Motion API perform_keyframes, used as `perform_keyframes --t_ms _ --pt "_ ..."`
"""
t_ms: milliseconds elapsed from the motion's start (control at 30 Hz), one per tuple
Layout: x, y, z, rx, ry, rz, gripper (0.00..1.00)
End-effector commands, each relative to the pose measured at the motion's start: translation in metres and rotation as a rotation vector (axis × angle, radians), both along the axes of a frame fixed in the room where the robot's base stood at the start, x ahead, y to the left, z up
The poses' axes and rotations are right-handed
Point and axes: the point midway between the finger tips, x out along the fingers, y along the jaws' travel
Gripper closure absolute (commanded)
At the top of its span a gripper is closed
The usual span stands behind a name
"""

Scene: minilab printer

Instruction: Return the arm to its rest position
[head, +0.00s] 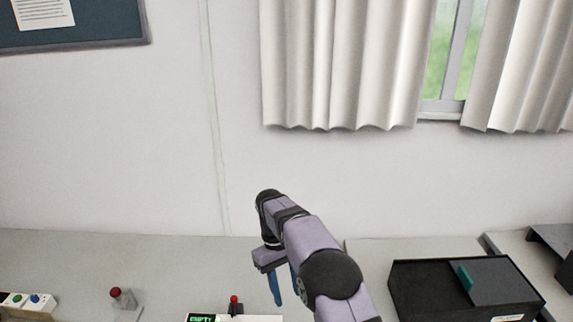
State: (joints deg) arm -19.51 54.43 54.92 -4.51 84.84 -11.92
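My arm reaches up from the bottom of the head view, right of centre, and bends at its top near the wall. My gripper (284,288) hangs from it, pointing down over the back part of the worktop. Two blue fingers show with a gap between them, so it looks open. Nothing is seen between them. The right finger is partly hidden by my own arm.
A black box (420,291) with a teal handle (466,277) stands at right. A device with a green "EMPTY" display (202,318) and a red-tipped lever (234,304) is at the bottom. A red knob (116,293) and button panel (28,301) are left. The back worktop (120,252) is clear.

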Motion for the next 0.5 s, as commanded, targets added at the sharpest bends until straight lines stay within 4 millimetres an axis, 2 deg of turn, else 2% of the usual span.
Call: perform_keyframes --t_ms 33,267,500 --pt "-0.005 -0.011 0.008 0.006 -0.012 -0.027 0.62" --pt "-0.040 -0.054 0.028 0.034 -0.068 -0.149 0.62" --pt "-0.097 -0.095 0.037 0.059 -0.126 -0.281 0.62"
